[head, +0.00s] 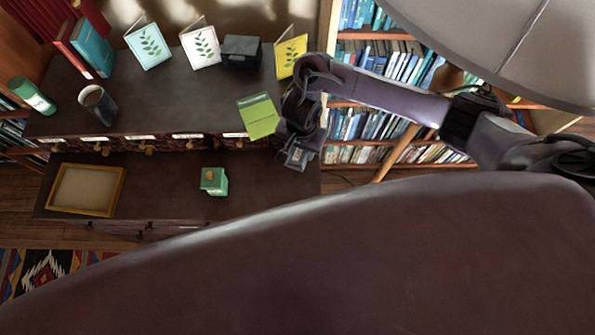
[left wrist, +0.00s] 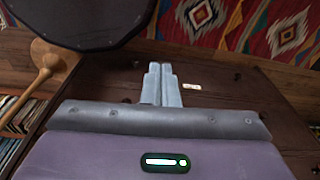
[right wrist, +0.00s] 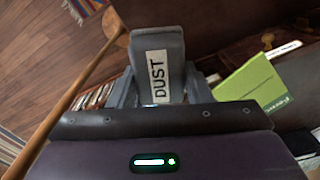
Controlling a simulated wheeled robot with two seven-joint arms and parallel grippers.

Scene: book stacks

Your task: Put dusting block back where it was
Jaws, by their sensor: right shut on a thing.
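The dusting block (right wrist: 157,62) is dark grey with a white "DUST" label. In the right wrist view it sits between the fingers of my right gripper (right wrist: 160,86), which is shut on it.
The green book (head: 259,116) lies at the upper shelf's front edge. Leaf cards (head: 148,45), a black box (head: 242,50), a yellow card (head: 290,55) and a mug (head: 97,102) stand on top. The lower ledge holds a framed tray (head: 121,190) and green box (head: 214,182), with clear room between.

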